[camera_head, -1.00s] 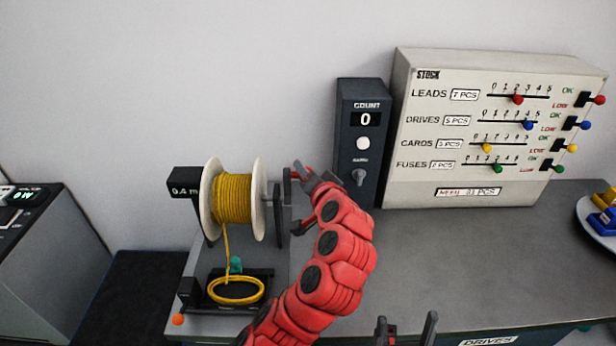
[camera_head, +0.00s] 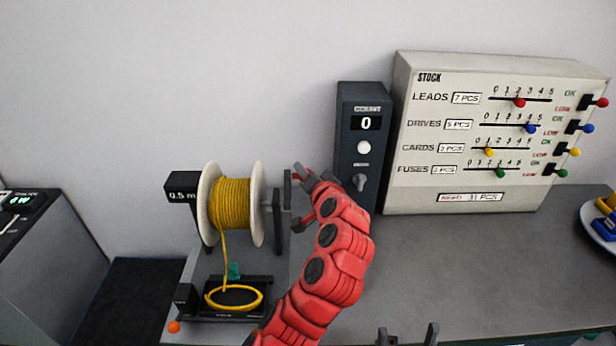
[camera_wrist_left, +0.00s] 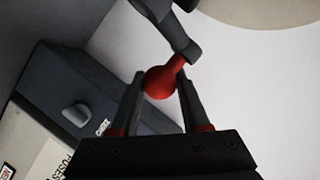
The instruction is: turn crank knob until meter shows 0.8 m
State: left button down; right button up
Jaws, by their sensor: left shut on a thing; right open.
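The yellow wire spool (camera_head: 231,203) with pale flanges stands in a dark frame at the left of the bench. The meter (camera_head: 183,195) beside it reads 0.5 m. A yellow strand runs from the spool down to a coil (camera_head: 234,298) on a black tray. My left gripper (camera_head: 297,187) is at the crank on the spool's right side. In the left wrist view its fingers are shut on the red crank knob (camera_wrist_left: 160,82), joined to a dark crank arm (camera_wrist_left: 182,42). My right gripper (camera_head: 408,336) is open and empty at the bottom edge.
A dark count box (camera_head: 362,110) showing 0 stands just right of the crank. Behind it on the right is a stock panel (camera_head: 487,206) with coloured sliders. A plate with blue and yellow parts (camera_head: 604,226) is at the far right. The bench middle (camera_head: 440,260) is clear.

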pick_arm(q)
jog(key=shift+a+f, duration=0.1)
jog(key=shift+f, duration=0.1)
jog(key=shift+w+f+b, duration=0.3)
jog(key=shift+f+b, duration=0.2)
jog(key=shift+f, duration=0.1)
jog(key=shift+w+f+b, duration=0.35)
jog(key=shift+w+f, duration=0.05)
jog(key=shift+f, duration=0.05)
notch_tip(320, 180, down, 2)
jog(key=shift+w+f+b, duration=0.1)
jog(key=shift+f+b, duration=0.15)
jog(key=shift+b, duration=0.75)
jog(key=shift+f, duration=0.1)
